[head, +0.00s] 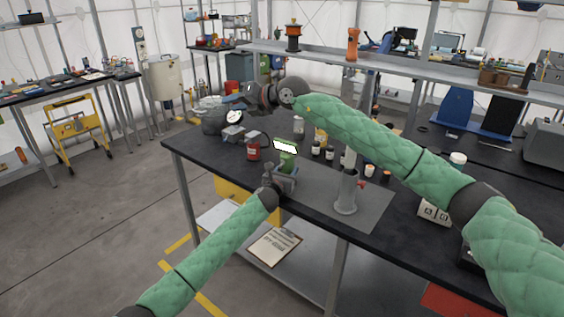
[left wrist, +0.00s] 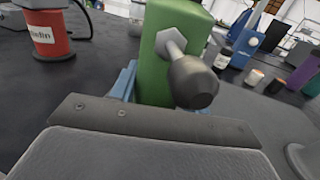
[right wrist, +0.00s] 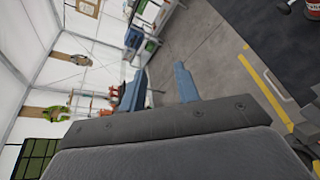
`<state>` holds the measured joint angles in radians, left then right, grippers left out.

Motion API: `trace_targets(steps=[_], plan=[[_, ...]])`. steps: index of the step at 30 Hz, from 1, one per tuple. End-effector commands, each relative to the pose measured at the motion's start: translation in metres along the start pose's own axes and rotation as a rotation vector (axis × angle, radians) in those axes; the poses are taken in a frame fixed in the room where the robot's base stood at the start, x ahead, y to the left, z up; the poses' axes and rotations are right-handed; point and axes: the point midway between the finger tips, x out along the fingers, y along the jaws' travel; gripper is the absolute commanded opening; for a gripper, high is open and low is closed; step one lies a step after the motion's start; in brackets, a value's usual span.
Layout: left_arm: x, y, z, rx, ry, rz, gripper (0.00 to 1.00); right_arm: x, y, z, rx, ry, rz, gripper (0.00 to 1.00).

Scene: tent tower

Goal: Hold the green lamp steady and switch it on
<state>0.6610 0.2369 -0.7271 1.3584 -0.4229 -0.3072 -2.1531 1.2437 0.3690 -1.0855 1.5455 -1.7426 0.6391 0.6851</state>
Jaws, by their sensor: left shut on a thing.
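The green lamp (head: 287,162) stands upright near the front edge of the dark workbench, with a bright white panel at its top. My left gripper (head: 285,180) is shut on its lower body. In the left wrist view the green lamp (left wrist: 155,60) fills the middle between my blue fingers, and a dark-tipped metal toggle lever (left wrist: 193,78) sticks out from it towards the camera. The lamp's top is cut off there. My right gripper (head: 236,99) is up and left of the lamp, apart from it. In the right wrist view its fingers (right wrist: 160,85) are spread and empty.
A red can (head: 253,149) and a dial gauge (head: 235,116) stand left of the lamp. Several small jars (head: 329,153) stand behind it. A shelf (head: 400,66) crosses behind the bench.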

Motion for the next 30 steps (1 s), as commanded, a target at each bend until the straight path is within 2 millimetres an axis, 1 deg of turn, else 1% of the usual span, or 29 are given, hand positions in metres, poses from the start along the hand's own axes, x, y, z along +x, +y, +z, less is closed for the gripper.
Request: trace_targets(steps=[3, 8, 11, 15, 18, 21, 25, 27, 30], plan=[[0.000, 0.000, -0.001, 0.000, 0.001, 0.001, 0.12, -0.002, -0.025, -0.016, -0.021, 0.071, -0.145, 0.32], [0.000, 0.000, -0.001, 0.000, 0.001, 0.001, 0.12, -0.013, -0.060, -0.029, -0.022, 0.134, -0.355, 0.32], [0.000, 0.001, -0.001, 0.000, 0.001, 0.001, 0.12, -0.024, -0.083, -0.034, -0.006, 0.158, -0.493, 0.32], [0.000, 0.001, -0.001, 0.000, 0.001, 0.001, 0.12, -0.045, -0.112, -0.039, 0.039, 0.175, -0.688, 0.32], [0.000, 0.001, -0.001, 0.000, 0.001, 0.001, 0.12, -0.062, -0.129, -0.042, 0.087, 0.178, -0.817, 0.32], [0.000, 0.001, -0.001, 0.000, 0.001, 0.001, 0.12, -0.077, -0.140, -0.048, 0.147, 0.183, -0.924, 0.32], [0.000, 0.001, -0.001, 0.000, 0.001, 0.001, 0.12, -0.092, -0.148, -0.056, 0.230, 0.190, -1.016, 0.32], [0.000, 0.001, -0.001, 0.000, 0.001, 0.001, 0.12, -0.096, -0.149, -0.058, 0.269, 0.181, -1.042, 0.32], [0.000, 0.001, -0.001, 0.000, 0.001, 0.001, 0.12, -0.095, -0.150, -0.058, 0.298, 0.164, -1.043, 0.32]])
